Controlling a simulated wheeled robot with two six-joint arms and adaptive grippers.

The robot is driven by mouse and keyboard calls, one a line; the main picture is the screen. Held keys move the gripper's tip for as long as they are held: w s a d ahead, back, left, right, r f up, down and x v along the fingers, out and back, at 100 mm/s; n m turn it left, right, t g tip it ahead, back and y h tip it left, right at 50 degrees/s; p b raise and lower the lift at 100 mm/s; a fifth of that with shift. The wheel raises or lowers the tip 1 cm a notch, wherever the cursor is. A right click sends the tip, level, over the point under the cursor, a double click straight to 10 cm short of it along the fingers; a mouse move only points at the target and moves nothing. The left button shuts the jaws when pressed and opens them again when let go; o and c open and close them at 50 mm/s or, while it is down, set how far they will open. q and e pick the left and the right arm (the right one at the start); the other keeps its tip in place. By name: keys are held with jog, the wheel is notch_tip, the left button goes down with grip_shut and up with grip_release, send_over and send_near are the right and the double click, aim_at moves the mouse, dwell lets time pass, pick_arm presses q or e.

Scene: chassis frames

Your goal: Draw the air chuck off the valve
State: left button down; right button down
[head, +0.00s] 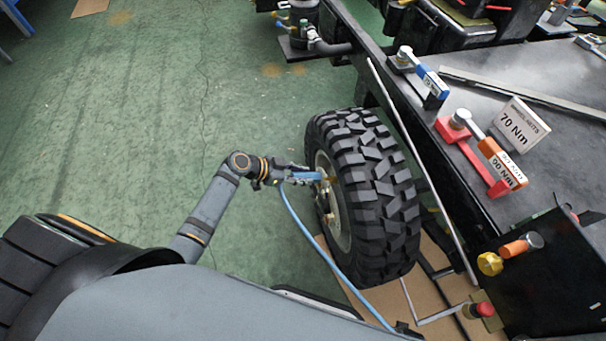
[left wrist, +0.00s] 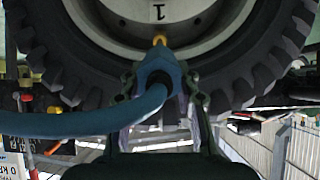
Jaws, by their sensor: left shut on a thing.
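The blue air chuck (left wrist: 158,68) with its blue hose (head: 314,240) is held between the fingers of my left gripper (head: 301,177), which is shut on it. In the left wrist view my left gripper (left wrist: 160,100) has a finger on each side of the chuck. The brass valve (left wrist: 159,40) shows at the chuck's tip, in front of the wheel rim; I cannot tell whether the chuck still sits over it. The wheel's knobby black tyre (head: 368,190) stands upright beside the chassis. My right gripper is not in view.
The black chassis deck (head: 520,75) right of the wheel carries a blue torque wrench (head: 431,82), an orange and red one (head: 490,150) and a 70 Nm sign (head: 520,127). Brown cardboard (head: 440,265) lies below the wheel. Green floor (head: 110,130) to the left is clear.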

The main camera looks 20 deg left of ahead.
aim_at(299, 175)
pick_arm(q)
jog(key=shift+r, duration=0.1)
jog(key=shift+p+v, duration=0.65)
jog(key=shift+v, duration=0.55)
jog(key=shift+p+v, duration=0.65)
jog(key=shift+v, duration=1.05)
jog(key=shift+r, duration=0.15)
